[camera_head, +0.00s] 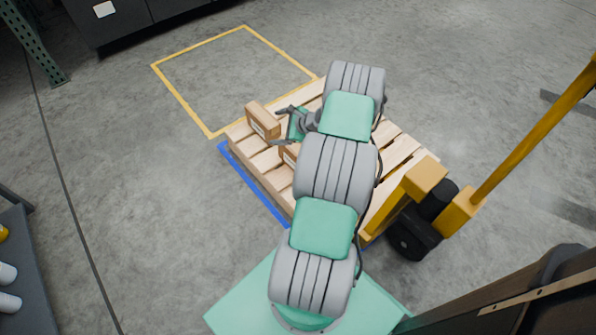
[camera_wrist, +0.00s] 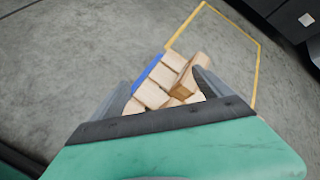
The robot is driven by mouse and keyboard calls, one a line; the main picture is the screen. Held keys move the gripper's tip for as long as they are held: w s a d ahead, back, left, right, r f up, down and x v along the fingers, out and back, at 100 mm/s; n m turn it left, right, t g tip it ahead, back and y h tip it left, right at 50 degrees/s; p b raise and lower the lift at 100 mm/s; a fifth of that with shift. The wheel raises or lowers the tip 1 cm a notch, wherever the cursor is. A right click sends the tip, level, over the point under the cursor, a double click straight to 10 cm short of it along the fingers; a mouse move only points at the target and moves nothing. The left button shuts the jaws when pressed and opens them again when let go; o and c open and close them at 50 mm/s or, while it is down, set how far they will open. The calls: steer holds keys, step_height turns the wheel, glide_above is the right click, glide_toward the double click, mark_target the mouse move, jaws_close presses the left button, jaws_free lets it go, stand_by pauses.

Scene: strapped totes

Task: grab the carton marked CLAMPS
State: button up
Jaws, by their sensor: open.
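A brown carton (camera_head: 262,121) with a pale label stands near the far left corner of the wooden pallet (camera_head: 405,150). A second brown carton (camera_head: 289,154) is on the pallet nearer to me, mostly hidden behind my arm. The labels are too small to read, so I cannot tell which carton is marked CLAMPS. My gripper (camera_head: 276,127) is open and empty, close to the right side of the far carton. In the wrist view, a carton (camera_wrist: 188,77) shows near the right finger of my gripper (camera_wrist: 161,78), with pallet slats between the fingers.
A yellow pallet jack (camera_head: 462,215) stands at the pallet's right. A blue line (camera_head: 250,182) runs along the pallet's left edge. A yellow floor outline (camera_head: 180,103) lies beyond it, its floor clear. A dark cabinet (camera_head: 115,20) is at the back left, and a shelf (camera_head: 30,270) at the left.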

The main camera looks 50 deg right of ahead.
mark_target(289, 154)
steer(key=s+d+f+m+t+h+b, duration=0.1)
steer(key=s+d+f+m, duration=0.1)
steer(key=f, duration=0.3)
steer(key=s+d+f+m+t+h+b, duration=0.1)
steer(key=s+d+f+m+b, duration=0.1)
steer(key=f, duration=0.4)
steer(key=s+d+f+m+t+h+b, duration=0.1)
steer(key=s+d+f+m, duration=0.3)
steer(key=s+f+m, duration=0.1)
steer(key=shift+d+f+m+b, duration=0.15)
steer(key=shift+f+m+b, duration=0.2)
steer(key=shift+f+m, duration=0.25)
steer(key=shift+w+f+h, duration=0.15)
steer(key=shift+w+h, duration=0.1)
steer(key=shift+h, duration=0.05)
steer(key=b+x, duration=0.2)
steer(key=x, duration=0.5)
steer(key=shift+b, duration=0.3)
jaws_close()
steer(key=shift+r, duration=0.4)
